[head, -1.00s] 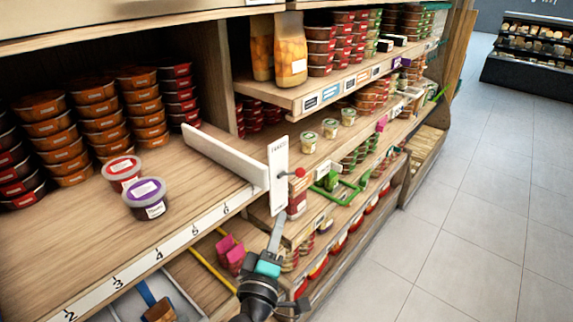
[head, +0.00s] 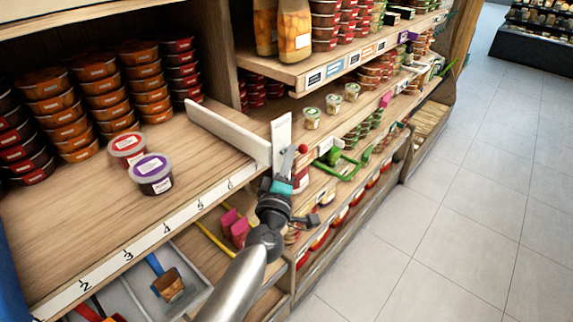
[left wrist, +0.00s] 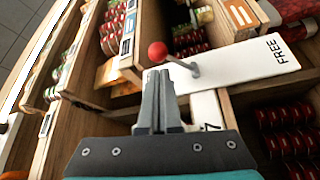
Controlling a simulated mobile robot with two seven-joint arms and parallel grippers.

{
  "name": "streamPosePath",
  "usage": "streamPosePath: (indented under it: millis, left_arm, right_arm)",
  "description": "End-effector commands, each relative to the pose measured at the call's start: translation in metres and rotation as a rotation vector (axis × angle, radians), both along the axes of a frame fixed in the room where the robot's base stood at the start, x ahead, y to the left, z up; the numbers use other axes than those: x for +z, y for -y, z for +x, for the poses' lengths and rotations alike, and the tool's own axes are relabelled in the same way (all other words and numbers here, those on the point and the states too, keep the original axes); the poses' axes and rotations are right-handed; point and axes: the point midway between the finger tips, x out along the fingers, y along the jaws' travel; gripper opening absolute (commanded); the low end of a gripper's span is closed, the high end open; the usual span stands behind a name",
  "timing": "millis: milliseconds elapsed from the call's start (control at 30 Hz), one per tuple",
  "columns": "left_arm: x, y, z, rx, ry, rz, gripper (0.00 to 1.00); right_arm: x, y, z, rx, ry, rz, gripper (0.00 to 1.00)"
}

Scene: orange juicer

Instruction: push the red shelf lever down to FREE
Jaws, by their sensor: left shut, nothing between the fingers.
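The red-knobbed lever (head: 303,149) sticks out from an upright white plate (head: 281,135) at the end of a white shelf divider. In the left wrist view, the red ball (left wrist: 157,52) sits on a thin grey rod that meets the plate (left wrist: 240,66). The word FREE is printed near one end of that plate. My left gripper (head: 281,178) is shut and empty, just below the knob in the head view. In the left wrist view its fingertips (left wrist: 158,74) are close to the ball; whether they touch it I cannot tell. The right gripper is out of view.
A purple-lidded tub (head: 151,173) and a red-lidded tub (head: 127,148) stand on the numbered shelf (head: 70,215). A green bracket (head: 345,168) juts out right of the lever. Jars (head: 294,30) stand on the shelf above. The floor (head: 460,230) at right is clear.

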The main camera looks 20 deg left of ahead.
Motion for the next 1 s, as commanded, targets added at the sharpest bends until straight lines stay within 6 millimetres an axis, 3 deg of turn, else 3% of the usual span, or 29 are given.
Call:
streamPosePath:
  millis: [467,1000]
  left_arm:
    - [0.0,0.0,0.003,0.0,0.001,0.002,0.0]
    - [-0.005,0.002,0.002,0.0,0.03,0.083,0.0]
  right_arm:
    - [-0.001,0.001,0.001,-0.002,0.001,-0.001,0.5]
    - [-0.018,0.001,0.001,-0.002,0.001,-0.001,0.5]
